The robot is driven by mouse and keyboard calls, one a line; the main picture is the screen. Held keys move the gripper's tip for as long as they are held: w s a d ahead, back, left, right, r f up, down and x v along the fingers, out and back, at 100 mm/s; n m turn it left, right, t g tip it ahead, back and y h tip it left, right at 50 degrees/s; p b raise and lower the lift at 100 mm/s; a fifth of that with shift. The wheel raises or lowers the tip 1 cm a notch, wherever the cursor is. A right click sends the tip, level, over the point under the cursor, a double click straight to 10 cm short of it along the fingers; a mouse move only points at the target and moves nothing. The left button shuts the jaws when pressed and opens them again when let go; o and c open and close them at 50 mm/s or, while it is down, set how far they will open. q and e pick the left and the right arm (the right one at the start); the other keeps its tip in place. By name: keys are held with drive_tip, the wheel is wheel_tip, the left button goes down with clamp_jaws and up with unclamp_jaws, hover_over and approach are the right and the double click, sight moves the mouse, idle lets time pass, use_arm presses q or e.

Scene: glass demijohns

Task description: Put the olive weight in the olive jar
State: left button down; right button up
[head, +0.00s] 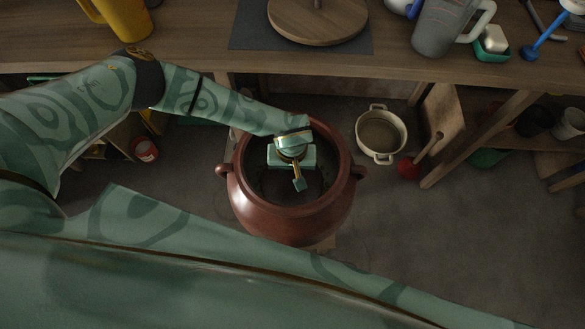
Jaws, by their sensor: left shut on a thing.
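The olive jar (290,226) is a round, reddish-brown pot with two side handles and a wide mouth, standing upright on the floor in front of the bench. My left gripper (298,183) points down over the jar's open mouth, inside its rim as seen from above. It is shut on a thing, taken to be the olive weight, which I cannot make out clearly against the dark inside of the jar. How deep the gripper sits cannot be told. My right gripper is not in view.
A wooden bench (190,45) runs across the back, with a yellow pitcher (125,18), a round board (318,18) and a grey jug (445,27) on it. A cream pot (381,134) stands on the floor right of the jar.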

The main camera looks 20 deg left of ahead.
use_arm(q)
drive_tip(key=shift+f, duration=0.1)
drive_tip(key=c, duration=1.1)
unclamp_jaws()
drive_tip(key=shift+o, duration=0.2)
wheel_tip(320, 180, up, 11)
drive_tip(key=p, duration=0.4)
drive_tip(key=shift+r, duration=0.6)
